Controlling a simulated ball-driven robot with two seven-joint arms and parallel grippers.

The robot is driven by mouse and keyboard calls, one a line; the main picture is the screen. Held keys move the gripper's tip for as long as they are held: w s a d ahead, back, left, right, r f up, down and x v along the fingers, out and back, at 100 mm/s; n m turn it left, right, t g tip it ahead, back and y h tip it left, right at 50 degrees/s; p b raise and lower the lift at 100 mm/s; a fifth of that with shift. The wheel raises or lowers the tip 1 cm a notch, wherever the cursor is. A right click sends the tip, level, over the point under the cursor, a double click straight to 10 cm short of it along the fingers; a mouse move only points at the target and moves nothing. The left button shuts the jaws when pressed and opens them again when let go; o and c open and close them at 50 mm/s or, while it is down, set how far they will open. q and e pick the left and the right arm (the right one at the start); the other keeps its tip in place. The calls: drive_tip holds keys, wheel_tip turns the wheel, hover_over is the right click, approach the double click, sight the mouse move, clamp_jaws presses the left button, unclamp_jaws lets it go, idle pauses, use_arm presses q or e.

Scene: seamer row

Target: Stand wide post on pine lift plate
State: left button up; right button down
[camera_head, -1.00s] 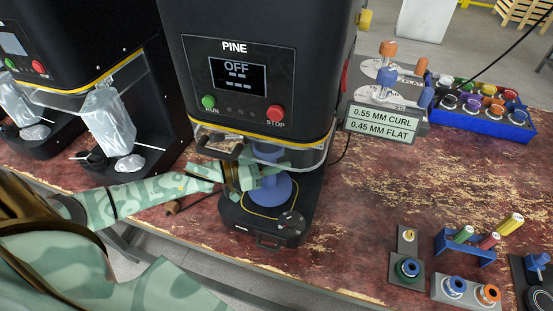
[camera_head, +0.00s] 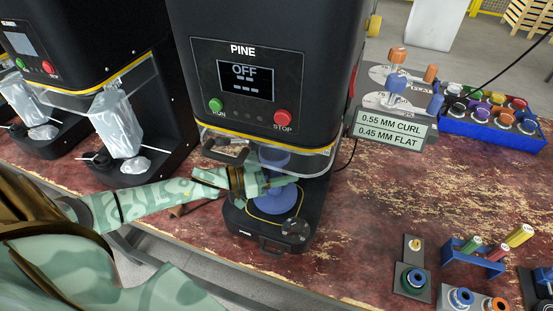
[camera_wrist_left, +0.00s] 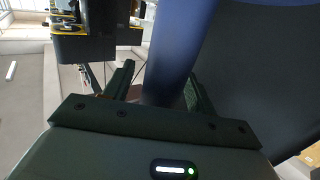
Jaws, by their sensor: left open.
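The wide post is a blue spool shape with a broad round foot (camera_head: 285,202). It stands upright, apparently resting on the black, yellow-outlined lift plate (camera_head: 254,211) of the PINE machine (camera_head: 242,50). Its top is under the machine's clear guard. My left gripper (camera_head: 272,184) reaches in from the left at the height of the stem, with its fingers open around it. In the left wrist view, the blue stem (camera_wrist_left: 176,50) rises between the two fingers (camera_wrist_left: 158,88). Part of the stem is hidden by the gripper. My right gripper is out of view.
The machine's clear guard (camera_head: 318,163) hangs close above my gripper. A round black knob (camera_head: 296,227) is at the front of the base. A sign (camera_head: 391,127), a blue spool rack (camera_head: 492,133) and small stands (camera_head: 412,279) are to the right. The table between is clear.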

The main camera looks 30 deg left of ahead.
use_arm(q)
drive_tip(key=p+v, duration=0.2)
drive_tip(key=v, duration=1.4)
drive_tip(key=shift+s, duration=0.15)
drive_tip(key=shift+a, duration=0.15)
